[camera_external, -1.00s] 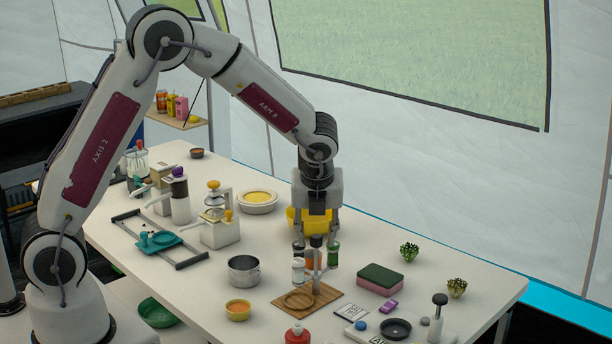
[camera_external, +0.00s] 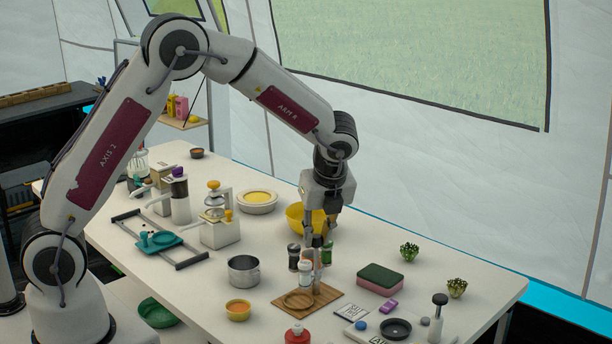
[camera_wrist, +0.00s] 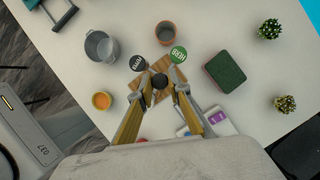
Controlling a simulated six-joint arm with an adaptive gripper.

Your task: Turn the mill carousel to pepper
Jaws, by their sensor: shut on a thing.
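The mill carousel (camera_external: 317,266) stands on a wooden board (camera_external: 328,294). Its mills hang around a central post: a dark-capped one (camera_external: 293,256) at the left, a white one (camera_external: 305,273) at the front and a green one (camera_external: 327,253) at the back right. In the wrist view the green cap (camera_wrist: 178,54) reads HERB; the lettering on the black cap (camera_wrist: 138,63) is hard to read. My gripper (camera_external: 318,236) is over the carousel, its fingers around the dark top knob (camera_wrist: 145,92) and shut on it. The gripper hides part of the carousel's top.
A steel pot (camera_external: 243,270) and an orange bowl (camera_external: 238,311) stand left of the board. A green-topped sponge (camera_external: 380,279) lies to the right. A red-capped bottle (camera_external: 297,334) stands in front.

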